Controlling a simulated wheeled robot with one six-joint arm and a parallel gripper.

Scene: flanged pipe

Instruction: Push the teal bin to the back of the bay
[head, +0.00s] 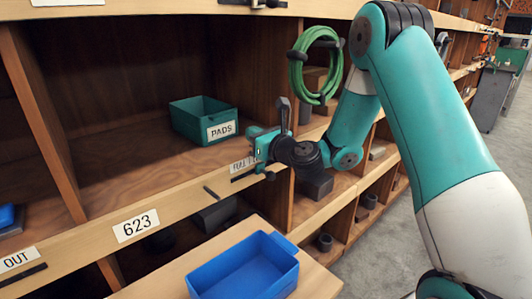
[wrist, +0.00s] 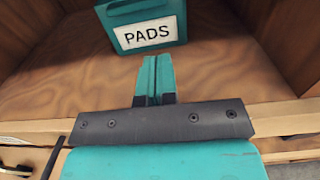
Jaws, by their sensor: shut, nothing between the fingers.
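The teal bin (head: 195,112), with a white PADS label, stands upright inside the wooden bay (head: 120,172), toward its right side. Bare shelf shows in front of it and to its left. In the wrist view the bin (wrist: 150,12) is ahead at the top, its label facing me and its upper part cut off. My gripper (wrist: 155,60) is shut and empty, its fingertips short of the bin with a strip of shelf between. In the head view my gripper (head: 256,172) is at the bay's front edge, to the right of and nearer than the bin.
A blue bin (head: 243,270) sits on a wooden surface below the bay. The front rail carries a 623 label (head: 136,226) and a dark peg (head: 211,192). A green hose coil (head: 315,65) hangs on the right. Upright dividers bound the bay on both sides.

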